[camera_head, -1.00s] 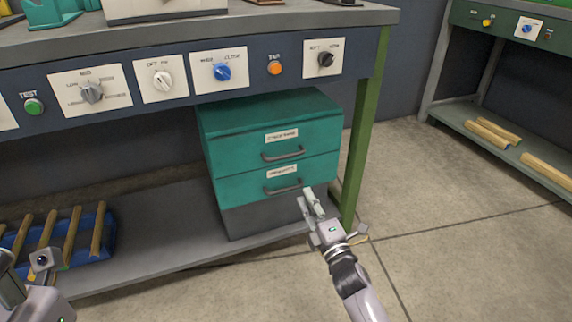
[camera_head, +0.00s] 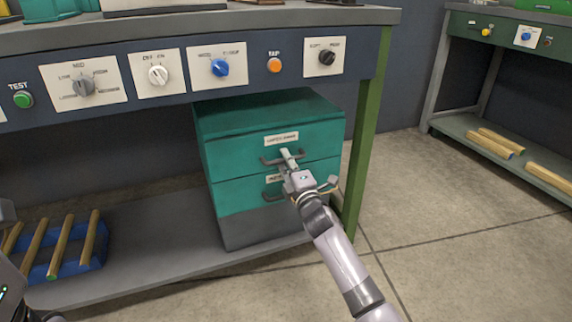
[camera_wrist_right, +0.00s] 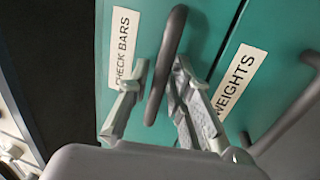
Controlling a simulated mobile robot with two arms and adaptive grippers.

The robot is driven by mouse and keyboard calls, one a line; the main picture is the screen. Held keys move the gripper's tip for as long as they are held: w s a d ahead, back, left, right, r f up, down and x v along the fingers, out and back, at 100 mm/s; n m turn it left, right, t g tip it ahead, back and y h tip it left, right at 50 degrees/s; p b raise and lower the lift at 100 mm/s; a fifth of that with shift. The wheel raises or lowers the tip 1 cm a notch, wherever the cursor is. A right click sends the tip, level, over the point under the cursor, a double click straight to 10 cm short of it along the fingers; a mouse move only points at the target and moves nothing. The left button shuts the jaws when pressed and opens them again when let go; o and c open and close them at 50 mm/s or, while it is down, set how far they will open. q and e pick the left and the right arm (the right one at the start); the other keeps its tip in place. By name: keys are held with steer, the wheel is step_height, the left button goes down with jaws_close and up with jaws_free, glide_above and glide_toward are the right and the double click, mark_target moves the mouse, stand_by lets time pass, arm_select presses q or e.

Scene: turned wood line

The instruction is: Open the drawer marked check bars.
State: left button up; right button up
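The green drawer unit (camera_head: 270,105) stands under the bench. Its upper drawer (camera_head: 228,152) is closed, and its label (camera_wrist_right: 123,48) reads CHECK BARS in the right wrist view. The drawer's dark bar handle (camera_wrist_right: 170,45) lies between the two fingers of my right gripper (camera_wrist_right: 159,75), with a gap to each side. In the head view my right gripper (camera_head: 288,158) is in front of this handle (camera_head: 268,161) and hides part of it. Only parts of my left arm show at the left edge; its fingers are out of view.
The lower drawer (camera_head: 234,197), marked WEIGHTS (camera_wrist_right: 240,80), is closed, its handle partly behind my right gripper. A green bench leg (camera_head: 366,130) stands just right of the unit. A blue tray (camera_head: 95,258) with wooden bars lies on the lower shelf. Switches line the bench front.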

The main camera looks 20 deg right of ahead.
steer(key=shift+c, duration=0.6)
jaws_close()
